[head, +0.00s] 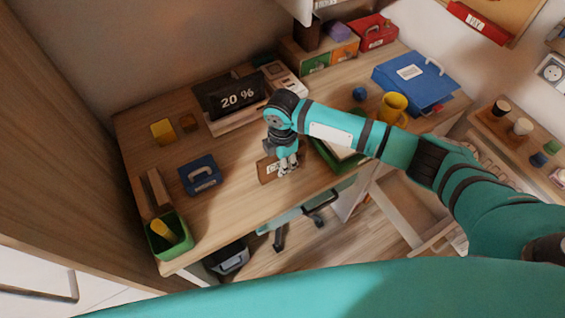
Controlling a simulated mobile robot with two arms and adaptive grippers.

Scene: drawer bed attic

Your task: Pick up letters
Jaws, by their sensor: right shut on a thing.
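My right gripper (287,165) reaches down over the front middle of the wooden desk (225,185). It is shut at a small brown piece with a white label (267,172), whose marking is too small to read. The fingers cover the right part of this piece, and I cannot tell whether it is lifted off the desk. A green tray (349,166) with pale flat sheets, possibly letters, lies just right of the gripper, partly hidden under my right arm. My left gripper is not in view.
A blue box (201,175) and a green bin (170,236) stand to the left. A dark "20 %" display (236,97) is behind the gripper. A yellow mug (393,106) and blue binders (416,79) are at right. An open drawer (408,206) juts out below.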

